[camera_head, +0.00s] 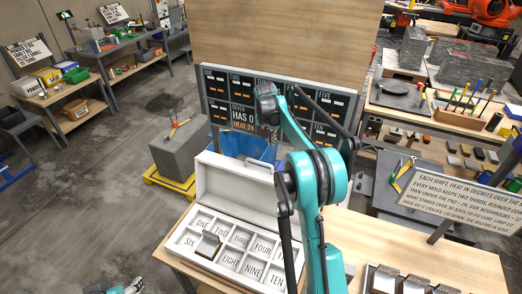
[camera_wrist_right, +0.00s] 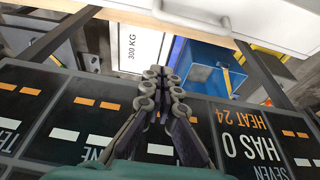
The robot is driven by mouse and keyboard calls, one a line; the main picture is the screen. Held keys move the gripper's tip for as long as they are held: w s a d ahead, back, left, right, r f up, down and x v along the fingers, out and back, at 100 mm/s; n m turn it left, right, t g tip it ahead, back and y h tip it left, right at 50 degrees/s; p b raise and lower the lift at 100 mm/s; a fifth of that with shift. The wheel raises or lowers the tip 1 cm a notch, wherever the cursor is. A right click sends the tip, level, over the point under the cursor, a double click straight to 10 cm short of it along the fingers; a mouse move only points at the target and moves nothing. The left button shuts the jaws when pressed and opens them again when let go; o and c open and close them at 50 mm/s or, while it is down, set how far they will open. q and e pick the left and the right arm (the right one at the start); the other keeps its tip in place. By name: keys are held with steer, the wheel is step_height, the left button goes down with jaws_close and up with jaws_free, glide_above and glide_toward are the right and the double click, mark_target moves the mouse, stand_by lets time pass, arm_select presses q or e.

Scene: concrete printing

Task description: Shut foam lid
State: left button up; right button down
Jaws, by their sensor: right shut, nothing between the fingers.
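The white foam box (camera_head: 180,252) stands on a wooden bench with numbered compartments facing up. Its foam lid (camera_head: 232,184) stands open at the back, with a handle (camera_head: 262,163) on its far side. A small brown-grey mould (camera_head: 208,245) sits in a compartment next to SIX; my right arm hides part of the box's right side. The lid's edge also shows at the top of the wrist view (camera_wrist_right: 265,22). My right gripper (camera_head: 266,92) is beyond and above the lid, apart from it; its fingers (camera_wrist_right: 163,75) are closed and empty. Part of my left gripper (camera_head: 128,286) shows at the bottom left, its fingers unclear.
A dark board (camera_head: 216,82) with numbered panels stands behind the lid, close to my right gripper. A blue tub (camera_head: 238,144) lies between them. A grey block (camera_head: 178,148) on a yellow base is left of the box. A sign (camera_head: 455,195) and more moulds (camera_head: 415,285) are on the right.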

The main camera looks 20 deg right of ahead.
glide_above(269, 170)
steer(key=w+d, duration=0.3)
step_height(269, 170, down, 9)
steer(key=s+a+p, duration=0.1)
steer(key=s+a, duration=0.1)
steer(key=s, duration=0.1)
steer(key=shift+a, duration=0.4)
steer(key=shift+f, duration=0.1)
steer(key=shift+w+d, duration=0.1)
